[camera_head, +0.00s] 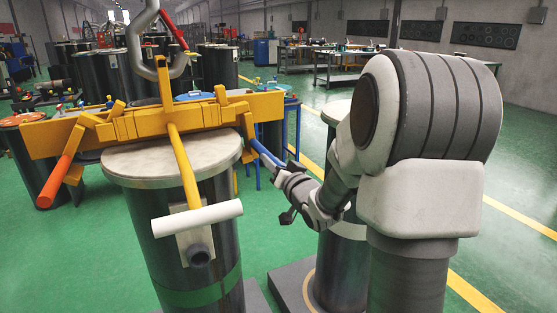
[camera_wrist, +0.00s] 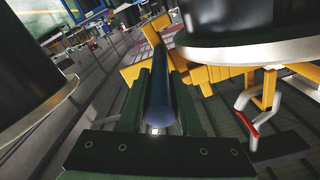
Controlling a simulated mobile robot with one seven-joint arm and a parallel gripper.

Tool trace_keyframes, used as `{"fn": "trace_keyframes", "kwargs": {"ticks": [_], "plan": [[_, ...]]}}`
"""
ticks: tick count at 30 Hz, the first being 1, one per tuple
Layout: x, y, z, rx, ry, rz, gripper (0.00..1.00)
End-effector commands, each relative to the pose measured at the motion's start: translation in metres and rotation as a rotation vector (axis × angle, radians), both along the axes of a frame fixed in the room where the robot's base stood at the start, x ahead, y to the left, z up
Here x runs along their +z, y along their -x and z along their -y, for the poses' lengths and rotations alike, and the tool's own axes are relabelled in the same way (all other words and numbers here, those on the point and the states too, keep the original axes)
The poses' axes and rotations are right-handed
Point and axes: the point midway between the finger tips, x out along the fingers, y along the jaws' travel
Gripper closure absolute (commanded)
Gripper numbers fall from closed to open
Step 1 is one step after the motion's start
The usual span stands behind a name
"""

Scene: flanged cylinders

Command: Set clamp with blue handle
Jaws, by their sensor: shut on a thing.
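A yellow clamp beam (camera_head: 130,128) lies across the top of a dark flanged cylinder (camera_head: 190,245) with a pale lid. At its right end is the clamp with the blue handle (camera_head: 262,150), which slants down to the right. An orange handle (camera_head: 62,165) is at the left end, and a white T-grip (camera_head: 197,217) hangs in front. My gripper (camera_head: 281,168) is right of the cylinder at the lower end of the blue handle. In the wrist view my gripper (camera_wrist: 161,98) is shut on the dark blue handle (camera_wrist: 160,85), which lies lengthwise between the fingers.
A grey hook (camera_head: 143,45) holds the beam from above. A second cylinder (camera_head: 338,262) stands at right, partly behind my arm. A blue-framed table (camera_head: 292,128) and more cylinders (camera_head: 215,65) are behind. Green floor (camera_head: 520,255) is clear at the far right.

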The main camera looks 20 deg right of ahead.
Motion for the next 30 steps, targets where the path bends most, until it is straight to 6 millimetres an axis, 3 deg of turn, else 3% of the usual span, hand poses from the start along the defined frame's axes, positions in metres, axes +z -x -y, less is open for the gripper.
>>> {"fn": "trace_keyframes", "kwargs": {"ticks": [9,24,25,30], "plan": [[-0.009,0.001,-0.012,0.001,-0.013,0.0,1.0],[-0.008,0.0,-0.015,0.001,-0.011,-0.001,1.0],[-0.008,0.0,-0.015,0.001,-0.011,-0.001,0.64],[-0.008,0.0,-0.014,0.001,-0.012,-0.001,0.38]]}}
